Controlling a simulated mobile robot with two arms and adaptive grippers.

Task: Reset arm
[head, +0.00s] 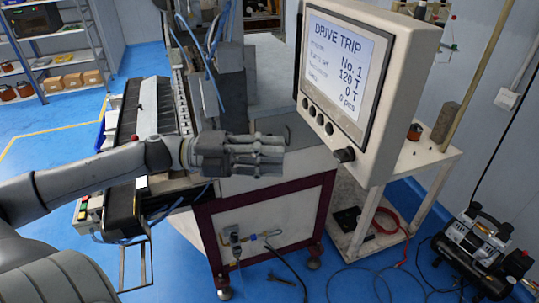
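My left arm comes in from the left, and its grey gripper (268,156) points right, in front of the winder's grey cabinet (262,190). Its fingers lie close to one another in this view, and I cannot tell whether they are open or shut. No held object shows. The control panel (350,75) stands to the right, apart from the gripper in the picture. Its screen (338,62) reads "DRIVE TRIP", with No. 1, 120 T, 0 T and 0 pcs. Below the screen is a row of dark round buttons (318,117) and a dark knob (344,155). My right gripper is not in view.
A long machine bed (130,110) with coloured buttons (83,208) at its near end stands left. A white side table (425,155) is behind the panel. A compressor (478,240) and red hose (390,222) are at right. Shelves (60,50) stand back left. Blue floor is partly free.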

